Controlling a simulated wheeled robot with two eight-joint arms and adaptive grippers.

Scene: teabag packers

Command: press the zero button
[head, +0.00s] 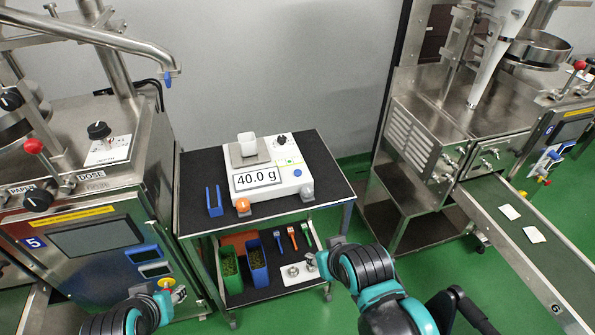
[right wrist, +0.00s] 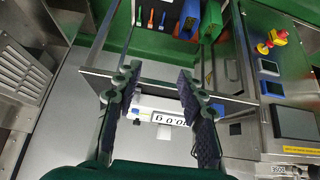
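A white scale (head: 271,172) stands on the cart and its display (head: 257,179) reads 40.0 g. My right gripper (head: 322,264) is in front of the cart, to the right and apart from the scale. In the right wrist view its fingers (right wrist: 155,84) are spread and empty, with the scale (right wrist: 160,110) beyond, upside down. My left gripper (head: 175,291) is low by the left machine, small and unclear.
A blue holder (head: 214,200) stands left of the scale on the dark cart top (head: 328,172). The lower shelf holds green and blue bins (head: 257,265) and several coloured tools (head: 292,238). Machines flank the cart; the right one has a conveyor (head: 520,250) with white teabags.

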